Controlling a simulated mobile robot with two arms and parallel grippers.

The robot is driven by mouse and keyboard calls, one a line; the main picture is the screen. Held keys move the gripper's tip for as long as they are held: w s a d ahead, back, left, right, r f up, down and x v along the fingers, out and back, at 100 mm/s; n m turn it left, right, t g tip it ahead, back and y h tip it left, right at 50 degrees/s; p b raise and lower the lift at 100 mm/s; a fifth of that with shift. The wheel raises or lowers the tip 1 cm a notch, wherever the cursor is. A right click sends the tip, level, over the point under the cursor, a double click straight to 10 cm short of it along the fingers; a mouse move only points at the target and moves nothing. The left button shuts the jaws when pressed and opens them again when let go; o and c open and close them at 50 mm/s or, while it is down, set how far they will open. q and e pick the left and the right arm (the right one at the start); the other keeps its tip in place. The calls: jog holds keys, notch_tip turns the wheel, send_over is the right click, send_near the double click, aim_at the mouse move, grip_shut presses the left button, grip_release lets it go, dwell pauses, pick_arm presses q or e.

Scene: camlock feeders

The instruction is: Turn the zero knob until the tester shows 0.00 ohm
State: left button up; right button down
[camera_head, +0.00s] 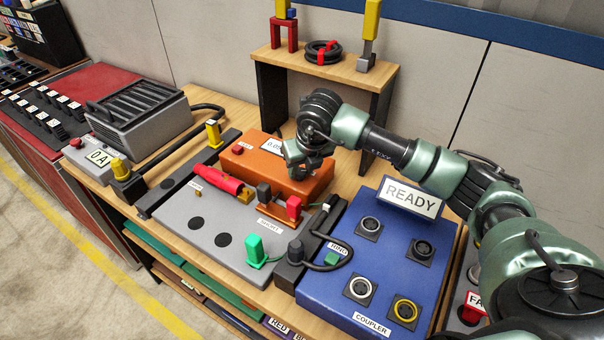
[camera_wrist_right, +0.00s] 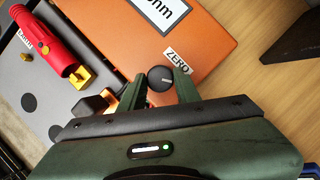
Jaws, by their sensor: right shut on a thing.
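The orange tester (camera_head: 262,160) stands at the back of the bench. Its white display (camera_head: 271,145) is partly covered by my right arm, and only the start of a reading, about "0.0", shows. In the wrist view the display (camera_wrist_right: 165,10) is cut off, with "hm" visible. The black zero knob (camera_wrist_right: 160,78) sits on the tester beside the white ZERO label (camera_wrist_right: 177,61). My right gripper (camera_wrist_right: 159,88) has its green fingers on either side of the knob, shut on it. In the head view the right gripper (camera_head: 303,166) reaches down over the tester's right part. My left gripper is out of view.
A grey board (camera_head: 222,250) in front carries a red plug (camera_head: 222,180), a green plug (camera_head: 256,250) and a SHORT piece (camera_head: 278,208). The blue coupler box (camera_head: 338,278) with a READY sign (camera_head: 411,198) stands right. A wooden shelf (camera_head: 335,70) rises behind the tester.

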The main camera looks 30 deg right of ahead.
aim_at(302, 188)
jog(key=shift+m+h+b, duration=0.4)
jog(key=shift+m+b, duration=0.25)
jog(key=shift+m, duration=0.45)
jog(key=shift+a+r, duration=0.1)
jog(key=c, duration=1)
grip_release()
jog(key=shift+b+v, duration=1.05)
jog(key=shift+v, duration=2.85)
